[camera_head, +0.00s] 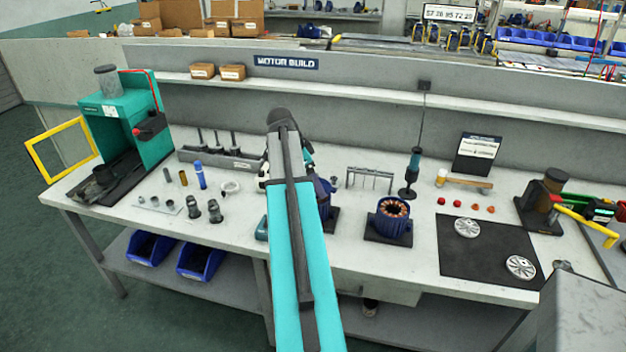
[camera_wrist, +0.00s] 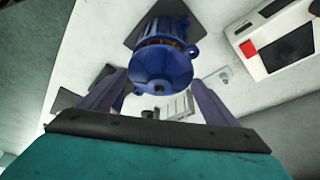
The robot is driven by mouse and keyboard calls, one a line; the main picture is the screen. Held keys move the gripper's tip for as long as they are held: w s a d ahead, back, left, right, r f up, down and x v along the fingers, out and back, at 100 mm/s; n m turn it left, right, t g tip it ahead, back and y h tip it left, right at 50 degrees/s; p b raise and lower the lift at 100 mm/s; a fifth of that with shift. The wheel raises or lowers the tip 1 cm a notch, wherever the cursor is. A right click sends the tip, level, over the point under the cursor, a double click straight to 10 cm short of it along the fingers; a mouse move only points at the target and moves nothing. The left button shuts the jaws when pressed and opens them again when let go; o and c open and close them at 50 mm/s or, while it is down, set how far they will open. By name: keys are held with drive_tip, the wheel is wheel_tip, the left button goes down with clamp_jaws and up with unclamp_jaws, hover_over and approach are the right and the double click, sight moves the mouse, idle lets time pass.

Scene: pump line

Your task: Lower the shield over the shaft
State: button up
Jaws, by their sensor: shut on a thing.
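A blue domed shield (camera_wrist: 160,70) with side ears hangs between the fingers of my gripper (camera_wrist: 157,84), shut on it, in the wrist view. A dark shaft stub or boss shows at its near end. Beyond it is a blue motor body on a dark pad (camera_wrist: 141,32), with a thin copper-coloured band of windings showing between body and shield. I cannot tell whether shield and body touch. The shaft inside is hidden. In the head view my arm covers most of this; blue motor parts (camera_head: 324,196) show just right of it.
An open blue stator (camera_head: 393,226) with copper windings stands to the right. A wire rack (camera_head: 369,176) and an upright tool (camera_head: 413,167) stand behind. Two silver discs (camera_head: 467,227) lie on a black mat (camera_head: 480,252). Metal fittings (camera_head: 191,212) and a teal press (camera_head: 145,125) are left.

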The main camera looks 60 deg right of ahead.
drive_tip(key=shift+f+b, duration=0.4)
drive_tip(key=shift+f, duration=0.45)
drive_tip(key=o, duration=1)
drive_tip(key=shift+r, duration=0.1)
drive_tip(key=shift+r+p, duration=3.2)
drive_tip(key=shift+r, duration=2.65)
